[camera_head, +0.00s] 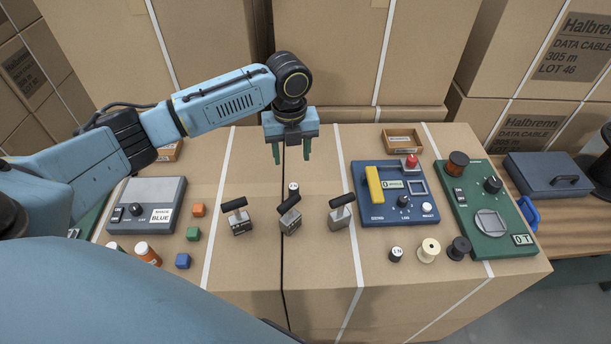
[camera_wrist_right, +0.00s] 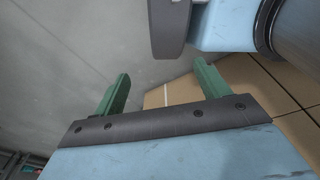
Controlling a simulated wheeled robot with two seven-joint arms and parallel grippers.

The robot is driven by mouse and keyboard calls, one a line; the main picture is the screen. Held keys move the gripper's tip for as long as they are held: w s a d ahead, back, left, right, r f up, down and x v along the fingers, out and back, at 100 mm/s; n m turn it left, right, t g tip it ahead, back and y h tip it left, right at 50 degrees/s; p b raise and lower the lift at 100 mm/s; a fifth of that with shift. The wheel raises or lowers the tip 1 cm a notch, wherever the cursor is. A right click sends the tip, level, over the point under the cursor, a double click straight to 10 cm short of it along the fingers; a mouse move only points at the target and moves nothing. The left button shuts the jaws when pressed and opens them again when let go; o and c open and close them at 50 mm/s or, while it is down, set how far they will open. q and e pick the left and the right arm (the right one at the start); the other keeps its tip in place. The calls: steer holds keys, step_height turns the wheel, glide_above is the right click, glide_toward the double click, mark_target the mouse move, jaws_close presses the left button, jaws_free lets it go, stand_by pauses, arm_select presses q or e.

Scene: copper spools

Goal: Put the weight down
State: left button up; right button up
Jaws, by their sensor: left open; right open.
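Three grey weights with black handles stand in a row on the cardboard table top (camera_head: 335,290): a left weight (camera_head: 239,222), a middle weight (camera_head: 290,218) and a right weight (camera_head: 341,214). My left gripper (camera_head: 291,156) is open and empty, pointing down above and behind the middle weight. A small white-topped cylinder (camera_head: 293,188) stands between that gripper and the middle weight. In the right wrist view my right gripper (camera_wrist_right: 160,90) is open with nothing between its green fingers. I cannot make it out in the head view.
A grey device marked BLUE (camera_head: 148,204) stands at left, beside small coloured cubes (camera_head: 193,234) and orange bottles (camera_head: 147,253). A blue panel (camera_head: 395,194) and a green panel (camera_head: 485,210) lie at right, with spools (camera_head: 429,250) in front. Large boxes (camera_head: 375,50) close off the back.

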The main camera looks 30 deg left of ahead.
mark_target(293, 186)
arm_select(q)
step_height(293, 186, down, 8)
steer(key=shift+r+b, duration=0.1)
steer(key=shift+b, duration=0.45)
steer(key=shift+f, duration=0.2)
step_height(293, 186, down, 4)
steer(key=shift+s+d+f+b, duration=0.1)
steer(key=shift+f+b, duration=0.1)
steer(key=shift+b, duration=0.15)
steer(key=shift+f, duration=0.3)
arm_select(e)
steer(key=shift+s+f, duration=1)
steer(key=shift+s, duration=0.15)
arm_select(q)
steer(key=shift+c, duration=0.2)
arm_select(e)
steer(key=shift+s, duration=0.1)
